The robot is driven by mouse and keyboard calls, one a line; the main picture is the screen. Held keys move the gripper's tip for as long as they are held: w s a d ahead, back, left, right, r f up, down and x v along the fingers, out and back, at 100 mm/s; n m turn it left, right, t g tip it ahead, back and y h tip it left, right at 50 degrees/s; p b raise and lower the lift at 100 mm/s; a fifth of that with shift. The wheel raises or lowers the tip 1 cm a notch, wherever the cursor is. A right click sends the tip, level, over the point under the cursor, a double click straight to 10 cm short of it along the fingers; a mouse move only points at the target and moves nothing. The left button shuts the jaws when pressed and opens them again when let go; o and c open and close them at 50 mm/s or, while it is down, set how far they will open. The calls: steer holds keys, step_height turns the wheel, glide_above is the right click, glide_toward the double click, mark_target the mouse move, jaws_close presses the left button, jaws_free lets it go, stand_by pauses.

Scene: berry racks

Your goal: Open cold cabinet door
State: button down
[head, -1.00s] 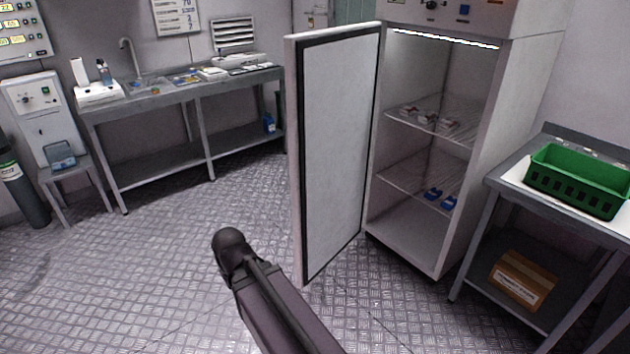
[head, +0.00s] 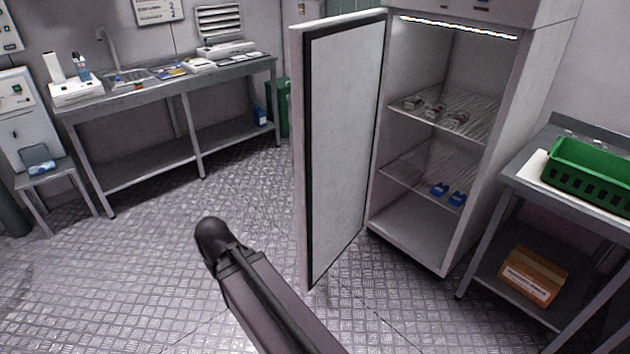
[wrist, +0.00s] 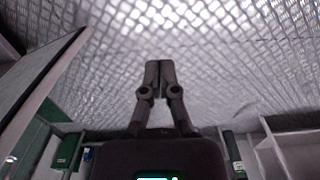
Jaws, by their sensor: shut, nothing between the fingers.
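The cold cabinet (head: 487,140) stands right of centre in the head view, its lit inside showing. Its door (head: 345,150) is swung wide open to the left, with the pale inner panel and dark seal facing the cabinet side. My gripper (wrist: 158,66) shows in the wrist view, fingers together and empty over the metal floor. A pale panel with a dark edge (wrist: 38,85), seemingly the door, lies at the left there, apart from the fingers. In the head view my arm reaches up from the bottom, left of the door; I cannot make out the gripper there.
Wire shelves in the cabinet hold small punnets (head: 436,110) and blue items (head: 448,194). A table (head: 530,190) with a green crate (head: 590,178) stands close to the cabinet's right. A long bench (head: 160,95) runs along the back left. The floor (head: 150,270) between is clear.

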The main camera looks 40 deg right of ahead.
steer(key=shift+w+d, duration=0.2)
steer(key=shift+w, duration=0.05)
steer(key=shift+d, duration=0.15)
steer(key=w+d+r+m+t+y, duration=0.1)
steer(key=w+d+m, duration=0.2)
steer(key=d+m, duration=0.3)
steer(key=w+d+r+m+t+y+p, duration=0.1)
steer(key=w+d+m, duration=0.2)
steer(key=d+m, duration=0.35)
steer(key=w+d+r+m+t+y, duration=0.1)
steer(key=w+d+m, duration=0.25)
steer(key=d, duration=0.55)
steer(key=s+d+r+m+t, duration=0.1)
steer(key=d+r+m+t, duration=0.1)
steer(key=d+m, duration=0.6)
steer(key=s+d+r+m+t+p, duration=0.1)
steer(key=d+m, duration=0.8)
steer(key=d, duration=1)
steer(key=s+r+t, duration=0.1)
steer(key=t, duration=0.1)
steer(key=shift+s+d+r+t+h, duration=0.2)
steer(key=shift+d+r+t+h, duration=0.1)
steer(key=shift+d, duration=0.05)
steer(key=shift+f, duration=0.1)
